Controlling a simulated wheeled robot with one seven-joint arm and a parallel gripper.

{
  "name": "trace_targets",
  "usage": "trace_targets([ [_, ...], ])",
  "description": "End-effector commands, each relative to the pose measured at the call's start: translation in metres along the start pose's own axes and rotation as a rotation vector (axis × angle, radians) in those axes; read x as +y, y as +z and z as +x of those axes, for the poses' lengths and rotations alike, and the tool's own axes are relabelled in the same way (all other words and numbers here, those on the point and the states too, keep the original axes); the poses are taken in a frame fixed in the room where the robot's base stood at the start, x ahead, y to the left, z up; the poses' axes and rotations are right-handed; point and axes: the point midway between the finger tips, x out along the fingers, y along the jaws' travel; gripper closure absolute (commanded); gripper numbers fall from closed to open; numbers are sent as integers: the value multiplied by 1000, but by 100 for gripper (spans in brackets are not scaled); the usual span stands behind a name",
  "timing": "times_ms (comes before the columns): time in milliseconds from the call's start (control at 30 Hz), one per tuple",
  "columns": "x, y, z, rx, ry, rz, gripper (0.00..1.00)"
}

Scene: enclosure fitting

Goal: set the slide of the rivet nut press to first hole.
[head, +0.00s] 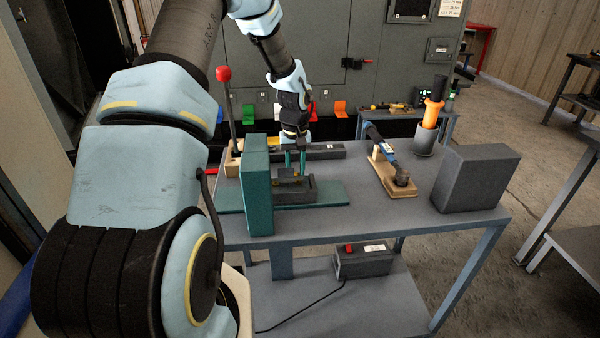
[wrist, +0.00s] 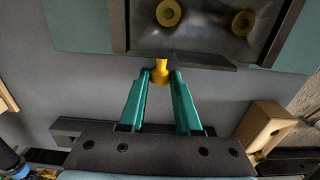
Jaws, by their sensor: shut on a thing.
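The rivet nut press shows in the head view as a green upright (head: 257,187) on a flat green base plate (head: 333,194). A dark slide (head: 307,191) sits on the plate, partly hidden behind the upright. In the wrist view the dark slide (wrist: 208,38) is at the top, with two yellow rings on its face and a yellow knob (wrist: 161,66) at its near edge. My gripper (wrist: 160,78) has its two green fingers closed around this knob. In the head view my gripper (head: 296,172) reaches down just behind the slide. No hole markings can be read.
A red-knobbed lever (head: 224,76) rises left of my gripper. A dark bar (head: 325,153) lies behind it. To the right are a wooden board (head: 398,185) with a tool, a cup (head: 425,140) with an orange-handled tool, and a large dark block (head: 478,179).

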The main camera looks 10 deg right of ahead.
Motion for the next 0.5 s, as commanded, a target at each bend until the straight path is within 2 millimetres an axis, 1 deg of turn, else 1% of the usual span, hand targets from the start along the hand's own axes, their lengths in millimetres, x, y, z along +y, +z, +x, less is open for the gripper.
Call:
trace_targets([
  [33, -8, -2, 0, 4, -1, -2, 100],
  [100, -16, -2, -1, 5, 0, -3, 100],
  [300, -35, -1, -1, 4, 0, -3, 100],
  [500, -38, -1, -1, 4, 1, 0, 100],
])
